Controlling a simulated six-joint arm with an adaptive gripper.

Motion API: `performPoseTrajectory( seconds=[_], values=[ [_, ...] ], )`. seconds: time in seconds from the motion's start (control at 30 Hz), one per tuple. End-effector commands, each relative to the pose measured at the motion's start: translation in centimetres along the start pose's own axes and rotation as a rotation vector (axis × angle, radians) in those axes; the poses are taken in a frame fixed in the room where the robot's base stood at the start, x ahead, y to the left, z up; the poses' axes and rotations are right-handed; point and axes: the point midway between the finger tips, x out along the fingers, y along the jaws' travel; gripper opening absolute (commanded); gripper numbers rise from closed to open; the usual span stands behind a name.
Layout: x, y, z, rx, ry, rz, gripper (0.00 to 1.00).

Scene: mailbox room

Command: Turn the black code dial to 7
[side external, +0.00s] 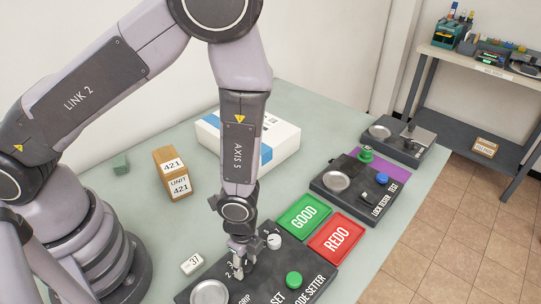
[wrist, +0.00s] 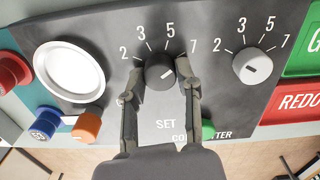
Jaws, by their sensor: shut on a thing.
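The black code dial (wrist: 159,74) sits on the dark code setter panel (wrist: 110,30), with 2, 3, 5 and 7 marked in an arc around its far side. A small white slanted mark shows on its face; I cannot tell for sure which number it points to. My gripper (wrist: 161,78) is shut on the dial, one finger at its left and one at its right. In the side view my gripper (side external: 239,265) reaches down to the panel (side external: 262,282) and mostly hides the dial.
A grey dial (wrist: 252,66) stands to the right, near my right finger. A white round dish (wrist: 68,72) lies left. A green button (side external: 293,279) is on the panel. The GOOD tray (side external: 304,217) and REDO tray (side external: 336,238) lie beside it. A tag marked 37 (side external: 192,264) lies nearby.

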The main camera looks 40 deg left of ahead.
Motion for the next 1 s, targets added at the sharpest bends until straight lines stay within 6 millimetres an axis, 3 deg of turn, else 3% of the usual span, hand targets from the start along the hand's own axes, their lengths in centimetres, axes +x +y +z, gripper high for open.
performPoseTrajectory(
  seconds=[0.57, 0.6, 0.77, 1.0],
  values=[
    [0.04, 0.12, 0.30, 0.027, -0.010, 0.006, 0.00],
    [0.04, 0.12, 0.30, 0.027, -0.010, 0.006, 0.36],
    [0.03, 0.07, 0.21, 0.027, -0.007, 0.004, 0.56],
    [0.01, 0.02, 0.10, 0.028, -0.004, 0.002, 0.58]
  ],
)
